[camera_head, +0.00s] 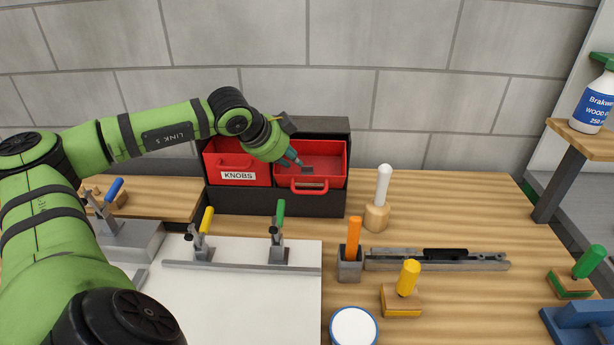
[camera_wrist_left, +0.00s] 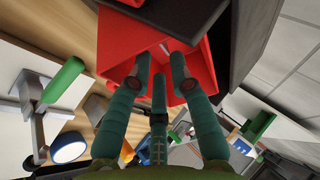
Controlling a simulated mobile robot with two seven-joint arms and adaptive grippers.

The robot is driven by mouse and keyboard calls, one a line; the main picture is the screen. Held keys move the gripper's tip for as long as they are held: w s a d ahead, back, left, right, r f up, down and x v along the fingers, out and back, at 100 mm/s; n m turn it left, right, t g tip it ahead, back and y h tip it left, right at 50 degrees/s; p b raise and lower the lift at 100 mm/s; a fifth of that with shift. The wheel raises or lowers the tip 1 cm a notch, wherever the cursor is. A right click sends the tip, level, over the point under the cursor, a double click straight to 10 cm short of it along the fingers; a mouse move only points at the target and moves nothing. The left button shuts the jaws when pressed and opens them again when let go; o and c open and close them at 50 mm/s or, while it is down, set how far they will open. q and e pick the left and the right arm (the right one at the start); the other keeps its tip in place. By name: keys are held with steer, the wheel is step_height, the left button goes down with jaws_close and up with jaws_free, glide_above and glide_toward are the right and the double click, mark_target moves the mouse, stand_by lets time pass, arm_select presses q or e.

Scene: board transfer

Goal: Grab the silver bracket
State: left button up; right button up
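A small dark grey piece (camera_head: 307,169) lies in the open right red bin (camera_head: 330,155); it may be the silver bracket, but it is too small to tell. My left gripper (camera_head: 296,158) reaches into this bin from above, its tips close to the grey piece. In the left wrist view my left gripper (camera_wrist_left: 160,85) has its teal fingers spread apart, with the red bin (camera_wrist_left: 120,45) around and beyond the tips. I see nothing held between them, and no bracket is clear in that view. My right gripper is in neither view.
A closed red KNOBS bin (camera_head: 237,175) sits left in the same black housing (camera_head: 275,203). Green- (camera_head: 279,225) and yellow-handled (camera_head: 205,225) clamps stand in front on a white board (camera_head: 240,300). A white-handled tool (camera_head: 382,195) stands at right. The wooden table behind it is clear.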

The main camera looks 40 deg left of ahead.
mark_target(303, 167)
arm_select(q)
steer(key=shift+w+f+p, duration=0.15)
steer(key=shift+w+p, duration=0.15)
steer(key=shift+w, duration=0.05)
steer(key=p+x, duration=0.3)
steer(key=x, duration=0.1)
steer(key=shift+w+d+f, duration=0.15)
steer(key=shift+w+f, duration=0.05)
steer(key=shift+f, duration=0.35)
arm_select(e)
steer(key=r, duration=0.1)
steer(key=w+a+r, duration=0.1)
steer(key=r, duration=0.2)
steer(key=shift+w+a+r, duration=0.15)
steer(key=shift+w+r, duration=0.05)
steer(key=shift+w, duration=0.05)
arm_select(q)
jaws_close()
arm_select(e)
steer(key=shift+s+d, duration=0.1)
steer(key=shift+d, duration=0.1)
